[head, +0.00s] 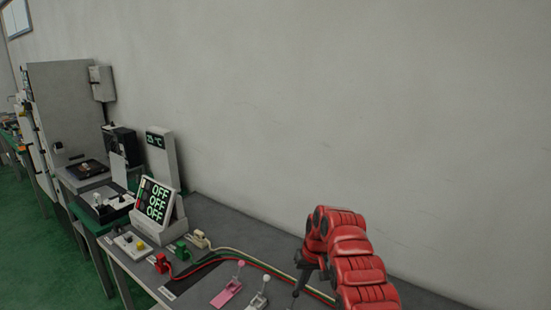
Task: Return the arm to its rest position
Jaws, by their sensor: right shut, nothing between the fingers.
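My right arm (361,262) is red and segmented. It comes in from the bottom right and reaches over the grey bench. Its dark right gripper (298,291) points down near the bottom edge, to the right of the white lever fixture (257,298). The fingers look shut with nothing between them. A pink lever fixture (228,293) stands further left on the bench. The gripper is apart from both levers in the picture. My left gripper is not in view.
The grey bench (212,222) runs along a bare wall (330,110). Red, green and white plugs with cables lie on it. A display (156,201) reads OFF in three rows, beside a 25 °C panel (161,158). Free bench lies behind the cables.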

